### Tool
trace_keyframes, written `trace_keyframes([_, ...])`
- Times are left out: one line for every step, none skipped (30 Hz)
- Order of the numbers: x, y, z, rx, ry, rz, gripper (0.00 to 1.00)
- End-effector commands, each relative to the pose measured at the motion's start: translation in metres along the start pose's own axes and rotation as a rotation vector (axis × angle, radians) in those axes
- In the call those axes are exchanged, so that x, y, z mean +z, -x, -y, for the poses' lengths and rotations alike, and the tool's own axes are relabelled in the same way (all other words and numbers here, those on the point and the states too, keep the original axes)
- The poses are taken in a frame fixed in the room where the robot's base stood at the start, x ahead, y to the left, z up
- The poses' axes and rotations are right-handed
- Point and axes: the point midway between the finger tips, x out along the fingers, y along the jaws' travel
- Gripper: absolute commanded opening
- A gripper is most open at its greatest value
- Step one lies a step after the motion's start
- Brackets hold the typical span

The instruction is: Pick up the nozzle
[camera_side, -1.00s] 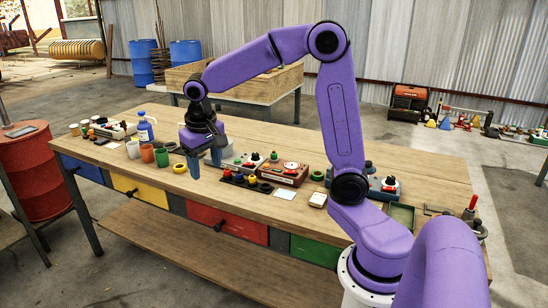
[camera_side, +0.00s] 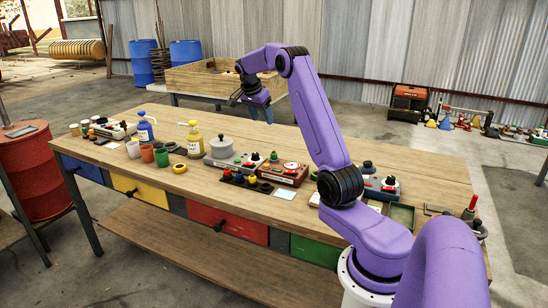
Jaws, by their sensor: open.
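I cannot tell for sure which thing is the nozzle; many small parts on the wooden workbench (camera_side: 330,150) are too small to make out. My gripper (camera_side: 261,114) is open, with its blue fingers pointing down. In the picture it overlaps the front of a wooden crate (camera_side: 197,83) behind the bench. I see nothing between the fingers.
A grey lidded pot (camera_side: 221,147) stands beside the yellow bottle. A brown control box (camera_side: 284,174) and a green tray (camera_side: 402,216) lie to the right. Bare wood shows along the bench's back and front.

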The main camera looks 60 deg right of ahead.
Motion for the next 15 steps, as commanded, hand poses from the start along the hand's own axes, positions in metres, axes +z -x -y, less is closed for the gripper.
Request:
trace_keyframes([-0.002, -0.004, -0.001, 0.003, -0.007, -0.001, 0.6])
trace_keyframes([-0.002, -0.007, -0.001, 0.004, -0.009, -0.001, 0.6])
trace_keyframes([-0.003, -0.012, -0.001, 0.005, -0.01, -0.001, 0.6])
trace_keyframes([-0.003, -0.016, -0.002, 0.006, -0.01, -0.001, 0.6])
trace_keyframes([-0.003, -0.021, -0.002, 0.006, -0.01, -0.001, 0.6])
trace_keyframes([-0.002, -0.029, -0.002, 0.008, -0.009, 0.0, 0.6])
trace_keyframes([-0.002, -0.035, -0.002, 0.007, -0.008, 0.0, 0.6])
trace_keyframes([-0.002, -0.04, -0.002, 0.007, -0.008, 0.0, 0.6])
trace_keyframes([-0.002, -0.048, -0.002, 0.007, -0.007, 0.0, 0.6])
trace_keyframes([-0.002, -0.054, -0.002, 0.008, -0.007, 0.001, 0.6])
trace_keyframes([-0.002, -0.059, -0.002, 0.007, -0.007, 0.001, 0.6])
trace_keyframes([-0.002, -0.067, -0.002, 0.007, -0.007, 0.001, 0.6])
trace_keyframes([-0.002, -0.072, -0.002, 0.006, -0.007, 0.001, 0.6])
trace_keyframes([-0.001, -0.077, -0.002, 0.005, -0.007, 0.001, 0.6])
trace_keyframes([-0.002, -0.085, -0.002, 0.006, -0.007, 0.0, 0.6])
